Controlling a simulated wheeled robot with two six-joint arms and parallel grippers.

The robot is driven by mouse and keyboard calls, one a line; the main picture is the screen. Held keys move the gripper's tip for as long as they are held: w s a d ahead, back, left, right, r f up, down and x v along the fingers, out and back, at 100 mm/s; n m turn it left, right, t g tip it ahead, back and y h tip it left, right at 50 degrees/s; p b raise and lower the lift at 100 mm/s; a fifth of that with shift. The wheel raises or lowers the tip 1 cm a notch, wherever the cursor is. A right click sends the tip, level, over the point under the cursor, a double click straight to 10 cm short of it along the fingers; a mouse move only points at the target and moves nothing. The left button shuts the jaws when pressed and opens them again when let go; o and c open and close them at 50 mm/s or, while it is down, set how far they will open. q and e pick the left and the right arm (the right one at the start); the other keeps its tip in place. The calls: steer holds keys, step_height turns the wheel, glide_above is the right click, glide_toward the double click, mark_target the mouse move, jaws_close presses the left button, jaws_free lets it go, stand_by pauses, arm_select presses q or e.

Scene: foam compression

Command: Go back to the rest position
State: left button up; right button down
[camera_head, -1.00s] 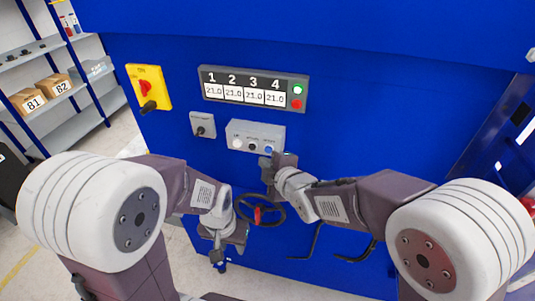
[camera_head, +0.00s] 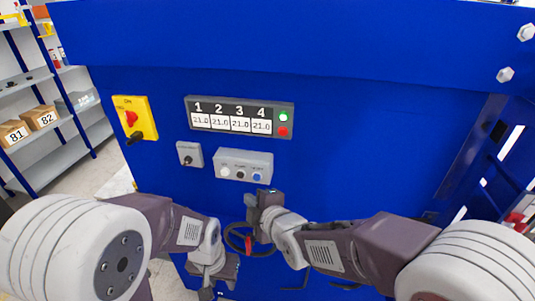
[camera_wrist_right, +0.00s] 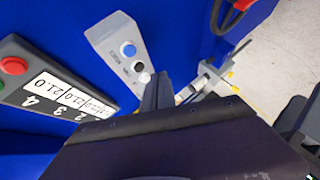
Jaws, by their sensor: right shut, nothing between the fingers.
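My right gripper (camera_head: 264,200) is shut and empty, just below the grey button box (camera_head: 244,165) on the blue machine. It does not touch the box in the head view. The right wrist view shows the same gripper (camera_wrist_right: 158,92) close to the box (camera_wrist_right: 122,50) with its blue, dark and white buttons. My left gripper (camera_head: 207,291) hangs low at the bottom edge of the head view, pointing down; its fingers are too small and cut off to read.
The blue machine front carries a four-number display (camera_head: 239,117), a yellow switch plate (camera_head: 135,119), a small grey switch box (camera_head: 189,154) and a handwheel (camera_head: 236,236) partly behind my right arm. Shelves with boxes (camera_head: 42,117) stand at the left. Grey floor shows at lower left.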

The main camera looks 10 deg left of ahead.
steer(key=w+d+f+m+t+h+b, duration=0.1)
steer(key=w+d+m+t+h+b, duration=0.15)
steer(key=w+d, duration=0.55)
steer(key=s+d+f+m+g+h, duration=0.1)
steer(key=s+d+f+m+h, duration=0.15)
steer(key=d, duration=0.55)
steer(key=s+d+f+m+g+h, duration=0.1)
steer(key=d+f+m+g, duration=0.2)
steer(key=d, duration=0.4)
steer(key=s+d+f+m+g+h+b, duration=0.2)
steer(key=s+d+f+m+g, duration=0.1)
steer(key=s+d+f+m, duration=0.6)
steer(key=s+f+m+g, duration=0.1)
steer(key=s+m+g, duration=0.1)
steer(key=s, duration=0.3)
steer(key=s+a+f+m+g, duration=0.1)
steer(key=s+f+m+g, duration=0.1)
steer(key=s, duration=0.3)
steer(key=shift+s+a+f+m+p, duration=0.25)
steer(key=shift+f+m+p, duration=0.1)
steer(key=shift+m, duration=0.25)
steer(key=shift+g, duration=0.25)
